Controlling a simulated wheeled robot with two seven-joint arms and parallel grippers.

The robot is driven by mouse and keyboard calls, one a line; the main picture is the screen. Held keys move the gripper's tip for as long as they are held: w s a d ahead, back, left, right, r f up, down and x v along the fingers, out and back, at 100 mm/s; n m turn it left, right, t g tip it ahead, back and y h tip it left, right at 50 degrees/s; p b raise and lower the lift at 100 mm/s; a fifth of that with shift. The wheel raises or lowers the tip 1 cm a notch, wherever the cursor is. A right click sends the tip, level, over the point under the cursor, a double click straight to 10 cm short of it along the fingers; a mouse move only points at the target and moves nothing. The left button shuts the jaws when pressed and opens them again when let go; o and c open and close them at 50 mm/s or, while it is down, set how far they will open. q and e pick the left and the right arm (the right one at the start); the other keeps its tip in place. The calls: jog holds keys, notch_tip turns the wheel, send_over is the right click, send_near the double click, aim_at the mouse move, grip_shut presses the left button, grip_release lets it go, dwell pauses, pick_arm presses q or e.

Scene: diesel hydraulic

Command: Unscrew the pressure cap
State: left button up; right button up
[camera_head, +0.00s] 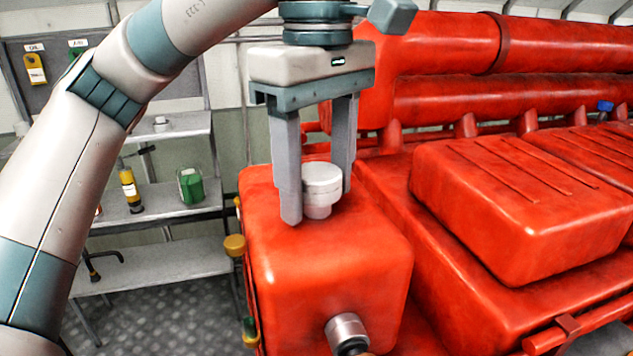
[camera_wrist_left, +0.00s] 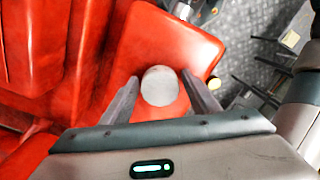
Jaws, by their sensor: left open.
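The pressure cap (camera_head: 321,180) is a round, pale grey metal cap on a short neck. It stands upright on top of the red tank (camera_head: 330,255) at the near end of the engine. My left gripper (camera_head: 318,205) points down from above, with one finger on each side of the cap. In the left wrist view the cap (camera_wrist_left: 160,86) lies between the two fingertips (camera_wrist_left: 162,92), with a visible gap at each side. The fingers are open. My right gripper is in neither view.
Red engine housing and thick pipes (camera_head: 450,45) fill the right side. A metal fitting (camera_head: 347,331) sticks out of the tank's front, and a yellow knob (camera_head: 235,245) stands at its left. Shelves (camera_head: 160,262) with a yellow bottle (camera_head: 130,188) and a green container (camera_head: 190,184) stand at left.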

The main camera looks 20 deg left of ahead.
pick_arm(q)
jog(key=m, duration=1.1)
jog(key=shift+m, duration=0.3)
jog(key=m, duration=0.8)
jog(key=c, duration=0.8)
jog(key=shift+c, duration=0.2)
